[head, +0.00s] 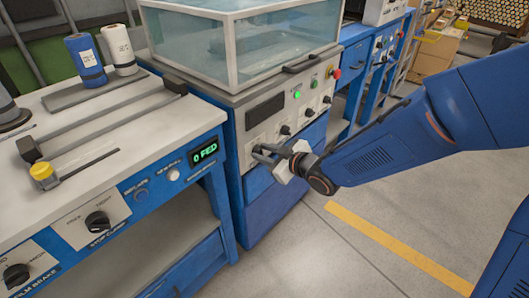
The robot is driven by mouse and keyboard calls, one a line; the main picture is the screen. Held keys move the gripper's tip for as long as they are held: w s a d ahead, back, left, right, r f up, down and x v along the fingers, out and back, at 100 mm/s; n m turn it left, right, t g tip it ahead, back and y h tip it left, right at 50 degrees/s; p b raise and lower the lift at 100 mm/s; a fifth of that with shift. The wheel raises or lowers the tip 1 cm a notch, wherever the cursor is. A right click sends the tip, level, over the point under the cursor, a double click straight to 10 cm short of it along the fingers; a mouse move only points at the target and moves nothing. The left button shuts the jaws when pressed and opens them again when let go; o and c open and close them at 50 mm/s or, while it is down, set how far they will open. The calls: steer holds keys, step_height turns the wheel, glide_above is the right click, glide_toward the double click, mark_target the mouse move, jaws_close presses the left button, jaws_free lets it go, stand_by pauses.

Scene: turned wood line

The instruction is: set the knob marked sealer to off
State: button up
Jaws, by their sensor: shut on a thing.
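My gripper (264,153) is at the front panel (288,107) of the machine with the clear hood. Its fingers are shut on a knob at the lower left of that panel, and they hide most of it. Other dark knobs (285,130), (309,112) and (327,99) run up to the right along the panel, apart from my gripper. The labels on this panel are too small to read, so I cannot tell which knob is marked sealer or read the held knob's setting.
A red emergency button (336,74) and a lit green button (297,95) are on the panel. At left, a white-topped bench (110,130) carries black knobs (97,221) and a green display (204,152). Open floor (310,250) lies in front, with a yellow line (400,248).

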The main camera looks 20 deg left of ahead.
steer(key=n+t, duration=0.2)
steer(key=n, duration=0.1)
steer(key=shift+s+f, duration=0.1)
steer(key=shift+s, duration=0.1)
steer(key=shift+n, duration=0.4)
stand_by(0.3)
steer(key=o, duration=1.1)
steer(key=shift+c, duration=0.2)
